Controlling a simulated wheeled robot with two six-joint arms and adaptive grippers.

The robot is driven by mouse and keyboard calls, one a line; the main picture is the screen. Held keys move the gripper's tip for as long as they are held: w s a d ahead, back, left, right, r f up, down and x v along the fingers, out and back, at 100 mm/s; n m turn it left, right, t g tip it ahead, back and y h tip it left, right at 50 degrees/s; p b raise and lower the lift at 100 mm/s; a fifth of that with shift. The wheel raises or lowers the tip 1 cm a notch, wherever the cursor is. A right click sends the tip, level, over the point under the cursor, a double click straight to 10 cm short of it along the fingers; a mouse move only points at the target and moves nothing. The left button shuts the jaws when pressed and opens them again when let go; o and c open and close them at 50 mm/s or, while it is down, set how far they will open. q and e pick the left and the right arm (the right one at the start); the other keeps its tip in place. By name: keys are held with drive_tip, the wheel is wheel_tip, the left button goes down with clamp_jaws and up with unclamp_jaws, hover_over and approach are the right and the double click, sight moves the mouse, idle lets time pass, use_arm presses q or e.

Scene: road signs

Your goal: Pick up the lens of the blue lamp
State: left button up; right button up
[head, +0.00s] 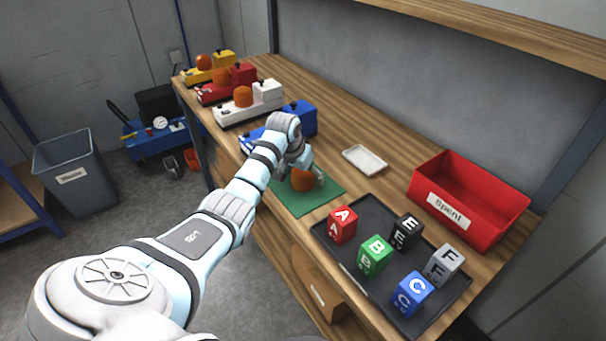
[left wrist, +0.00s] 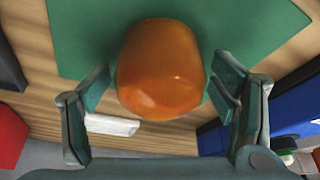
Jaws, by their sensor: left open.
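The orange lens (head: 303,181) rests on the green mat (head: 320,203), off its lamp. The blue lamp (head: 302,117) stands behind my left arm, which hides its middle. My left gripper (head: 303,172) is open over the mat, its fingers close around the lens. In the left wrist view the lens (left wrist: 160,65) lies between the two open fingers (left wrist: 160,90), with a gap visible on each side. My right gripper is not in view.
White (head: 247,103), red (head: 228,84) and yellow (head: 208,68) lamps with orange lenses stand farther along the bench. A small white tray (head: 365,160), a red Spent bin (head: 470,200) and a dark tray (head: 345,256) of lettered blocks lie to the right.

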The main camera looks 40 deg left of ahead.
use_arm(q)
drive_tip(key=c, duration=1.2)
